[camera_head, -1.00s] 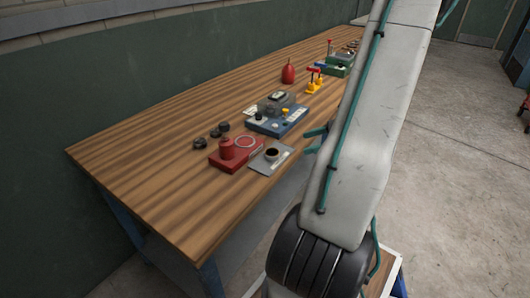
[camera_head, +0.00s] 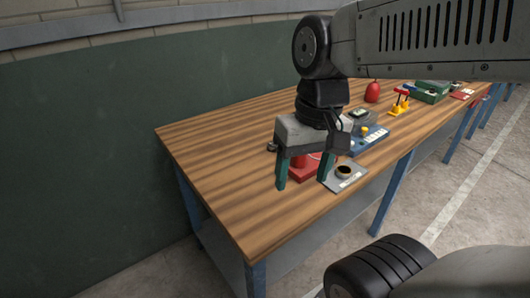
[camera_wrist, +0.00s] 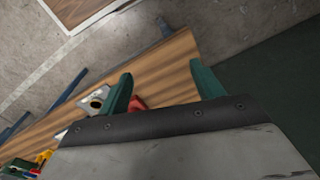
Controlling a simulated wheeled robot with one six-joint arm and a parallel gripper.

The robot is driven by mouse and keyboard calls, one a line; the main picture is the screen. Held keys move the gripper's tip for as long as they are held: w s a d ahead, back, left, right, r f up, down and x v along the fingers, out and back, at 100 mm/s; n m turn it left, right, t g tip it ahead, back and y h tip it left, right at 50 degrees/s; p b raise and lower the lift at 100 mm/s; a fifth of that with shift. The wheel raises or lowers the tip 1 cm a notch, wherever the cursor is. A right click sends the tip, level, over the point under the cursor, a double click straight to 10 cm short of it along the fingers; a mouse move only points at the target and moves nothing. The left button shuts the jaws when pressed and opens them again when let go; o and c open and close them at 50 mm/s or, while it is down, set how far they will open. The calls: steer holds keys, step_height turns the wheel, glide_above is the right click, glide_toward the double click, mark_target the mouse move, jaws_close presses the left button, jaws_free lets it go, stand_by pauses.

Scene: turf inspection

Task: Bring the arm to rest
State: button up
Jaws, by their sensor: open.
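My arm reaches in from the upper right of the head view, and my gripper (camera_head: 303,178) hangs from it with its fingers pointing down. The two green fingers are apart, with nothing held between them. From the head camera the gripper overlaps a red block (camera_head: 300,164) and the near part of a wooden-topped table (camera_head: 215,165). I cannot tell its exact height above the table. In the wrist view the two green fingers of my gripper (camera_wrist: 160,84) are spread, with the wooden table top and a bit of the red block (camera_wrist: 137,103) beyond them.
A grey plate with a dark round hole (camera_head: 345,177) lies by the table's front edge. A blue box (camera_head: 368,139), yellow-and-red piece (camera_head: 400,102), red bulb-shaped thing (camera_head: 372,92) and green box (camera_head: 432,91) stand farther back. A green wall (camera_head: 80,130) runs behind. The table's left end is clear.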

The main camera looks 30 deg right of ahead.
steer(key=shift+s+a+r+n+t+h, duration=0.15)
steer(key=shift+s+a+n+t+h, duration=0.1)
steer(key=shift+s+n, duration=0.25)
steer(key=shift+s+a+r+n+t+h, duration=0.2)
steer(key=shift+s+n+t+h, duration=0.1)
steer(key=shift+n, duration=0.4)
stand_by(0.4)
